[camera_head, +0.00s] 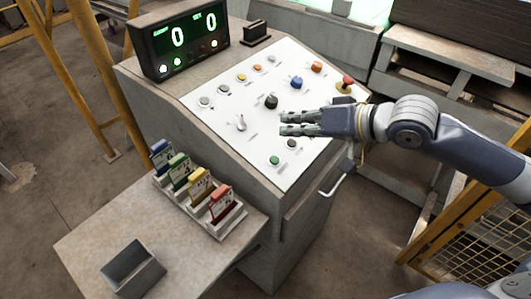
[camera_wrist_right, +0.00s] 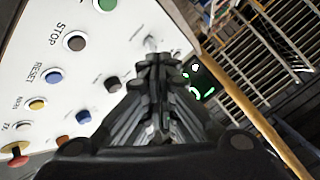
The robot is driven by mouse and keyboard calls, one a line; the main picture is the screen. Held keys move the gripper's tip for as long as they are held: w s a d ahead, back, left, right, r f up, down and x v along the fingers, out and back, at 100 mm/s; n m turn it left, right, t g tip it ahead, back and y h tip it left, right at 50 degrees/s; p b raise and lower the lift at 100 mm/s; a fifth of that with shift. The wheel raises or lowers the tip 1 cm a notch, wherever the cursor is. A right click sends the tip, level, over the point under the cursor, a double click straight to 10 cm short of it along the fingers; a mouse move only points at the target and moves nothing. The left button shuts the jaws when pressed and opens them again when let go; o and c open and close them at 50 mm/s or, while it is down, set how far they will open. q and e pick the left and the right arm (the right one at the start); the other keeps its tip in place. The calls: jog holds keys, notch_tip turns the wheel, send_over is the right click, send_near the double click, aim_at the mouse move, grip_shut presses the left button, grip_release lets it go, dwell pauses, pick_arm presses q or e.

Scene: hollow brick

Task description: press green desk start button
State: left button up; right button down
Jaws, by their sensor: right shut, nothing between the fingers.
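The green start button (camera_head: 274,160) sits near the front edge of the white sloped panel (camera_head: 215,122) of the desk in the head view. A green button (camera_wrist_right: 107,3) also shows at the top edge of the right wrist view, partly cut off. My right gripper (camera_head: 283,123) is over the panel, coming in from the right. Its fingers are together and empty. It is apart from the green button, which lies below and left of the fingertips in the head view. The closed fingers (camera_wrist_right: 160,62) also show in the wrist view. My left gripper is not seen.
A dark stop button (camera_head: 292,143) is beside the green one. Knobs, a lever (camera_head: 241,123) and a red mushroom button (camera_head: 346,84) are also on the panel. A display (camera_head: 180,38) reading 0 0 stands behind. Coloured cards (camera_head: 199,188) and a grey bin (camera_head: 132,268) are at front left.

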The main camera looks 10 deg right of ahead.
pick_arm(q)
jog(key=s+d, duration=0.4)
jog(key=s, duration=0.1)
pick_arm(e)
jog(key=b, duration=0.6)
send_over(275, 160)
jog(key=s+d, duration=0.1)
jog(key=d, duration=0.1)
notch_tip(275, 160, down, 6)
jog(key=shift+f, duration=0.1)
jog(key=shift+w+a+f, duration=0.1)
jog(key=shift+w+f, duration=0.15)
jog(key=shift+f, duration=0.4)
jog(key=shift+a+f+b, duration=0.1)
jog(key=shift+f+b, duration=0.15)
jog(key=shift+b, duration=0.05)
jog(key=shift+w+f, duration=0.1)
jog(key=shift+f, duration=0.15)
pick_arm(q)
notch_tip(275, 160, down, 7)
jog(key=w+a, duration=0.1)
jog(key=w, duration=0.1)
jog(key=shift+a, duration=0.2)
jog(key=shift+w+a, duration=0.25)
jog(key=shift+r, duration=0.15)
pick_arm(e)
jog(key=shift+f, duration=0.15)
